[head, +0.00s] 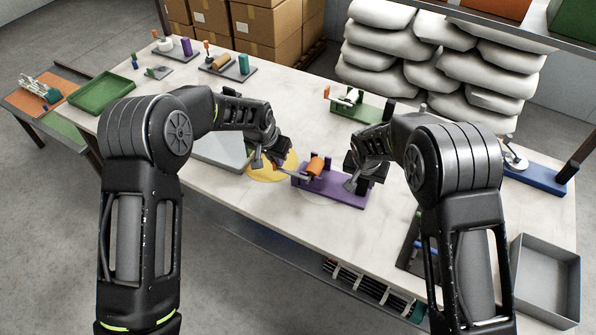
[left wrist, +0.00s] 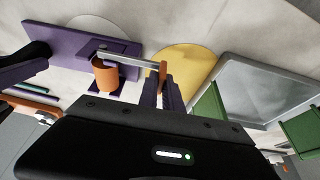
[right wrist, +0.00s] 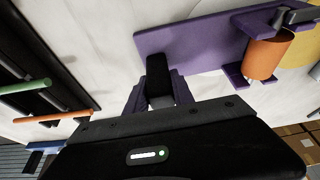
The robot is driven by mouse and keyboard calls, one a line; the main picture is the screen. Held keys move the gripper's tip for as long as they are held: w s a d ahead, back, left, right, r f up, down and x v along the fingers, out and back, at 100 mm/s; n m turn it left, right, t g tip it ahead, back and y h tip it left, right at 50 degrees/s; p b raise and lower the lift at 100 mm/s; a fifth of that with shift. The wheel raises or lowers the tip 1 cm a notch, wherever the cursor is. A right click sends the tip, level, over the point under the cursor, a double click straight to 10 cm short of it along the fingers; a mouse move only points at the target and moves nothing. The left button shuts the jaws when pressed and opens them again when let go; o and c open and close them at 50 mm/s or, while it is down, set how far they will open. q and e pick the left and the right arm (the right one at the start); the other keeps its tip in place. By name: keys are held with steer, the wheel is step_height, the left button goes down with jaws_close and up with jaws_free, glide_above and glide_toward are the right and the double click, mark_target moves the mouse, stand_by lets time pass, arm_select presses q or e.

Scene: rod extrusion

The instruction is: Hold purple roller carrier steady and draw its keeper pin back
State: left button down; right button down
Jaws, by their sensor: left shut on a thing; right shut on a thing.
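The purple roller carrier (head: 345,193) lies on the table, with an orange roller (head: 316,166) between its purple brackets. My left gripper (left wrist: 161,92) is shut on the orange end (left wrist: 163,72) of the keeper pin, left of the carrier in the head view. The pin's silver rod (left wrist: 128,60) runs from this end to the carrier near the roller; how deep it sits is hidden. My right gripper (right wrist: 160,100) is shut on a black upright block (right wrist: 158,72) at the carrier's other end. In the head view both gripper tips are partly hidden by the wrists.
A yellow disc (head: 262,173) lies beside the carrier's left end, with a grey tray (head: 222,152) beyond. A green fixture (head: 360,110) stands behind, a blue one (head: 540,180) at right. A dark rack (right wrist: 30,70) with coloured rods lies near my right gripper.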

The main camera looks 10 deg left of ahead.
arm_select(q)
steer(key=shift+w+a, duration=0.15)
steer(key=shift+a, duration=0.45)
steer(key=shift+w+a, duration=0.15)
steer(key=shift+a, duration=0.45)
arm_select(e)
steer(key=shift+d, duration=0.15)
arm_select(q)
steer(key=c, duration=1.5)
jaws_free()
steer(key=shift+d, duration=0.15)
steer(key=shift+o, duration=0.2)
steer(key=v, duration=1.2)
arm_select(e)
steer(key=c, duration=0.5)
jaws_free()
arm_select(q)
steer(key=shift+f, duration=0.1)
arm_select(e)
steer(key=shift+r, duration=0.15)
